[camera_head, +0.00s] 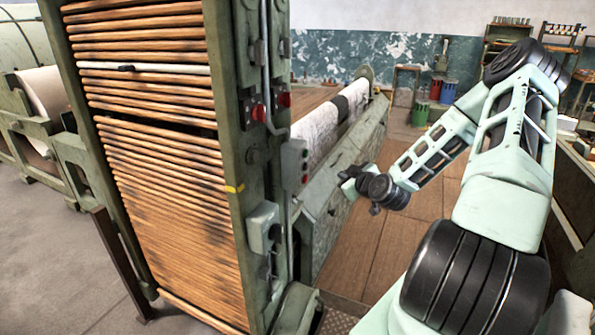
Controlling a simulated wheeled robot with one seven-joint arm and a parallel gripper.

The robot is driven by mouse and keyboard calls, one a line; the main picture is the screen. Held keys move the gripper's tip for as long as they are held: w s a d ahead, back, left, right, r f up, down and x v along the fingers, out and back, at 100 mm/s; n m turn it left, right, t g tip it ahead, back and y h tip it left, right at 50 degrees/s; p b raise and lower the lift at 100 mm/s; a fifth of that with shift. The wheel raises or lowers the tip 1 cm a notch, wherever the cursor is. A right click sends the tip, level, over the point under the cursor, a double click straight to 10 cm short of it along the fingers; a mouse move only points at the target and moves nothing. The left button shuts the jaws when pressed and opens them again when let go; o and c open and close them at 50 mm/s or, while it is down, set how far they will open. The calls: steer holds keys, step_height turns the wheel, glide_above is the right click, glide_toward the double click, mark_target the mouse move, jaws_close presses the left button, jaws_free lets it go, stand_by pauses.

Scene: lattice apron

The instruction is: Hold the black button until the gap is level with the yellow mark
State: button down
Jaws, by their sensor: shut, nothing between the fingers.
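The lattice apron (165,185) of wooden slats fills the tall green frame at left. A dark gap (165,124) between slats crosses its upper part. The yellow mark (234,188) is on the frame's right post, clearly lower than the gap. A small grey-green control box (294,164) with small buttons is on the post's right side; I cannot clearly make out which button is black. My gripper (344,179) is shut and empty, a little right of the box and apart from it in the picture. Its fingertips are small and dark here.
One pale slat (140,69) sits high on the apron. Red knobs (259,113) and a grey conduit run along the post. A grey-green machine with a white roll (330,130) stands behind my gripper. The wooden floor (385,240) at centre right is clear.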

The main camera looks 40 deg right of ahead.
mark_target(305, 166)
stand_by(0.4)
steer(key=w+a, duration=0.3)
steer(key=w, duration=0.5)
steer(key=shift+w+a, duration=0.2)
stand_by(2.0)
steer(key=shift+w+a, duration=0.1)
steer(key=shift+w, duration=0.15)
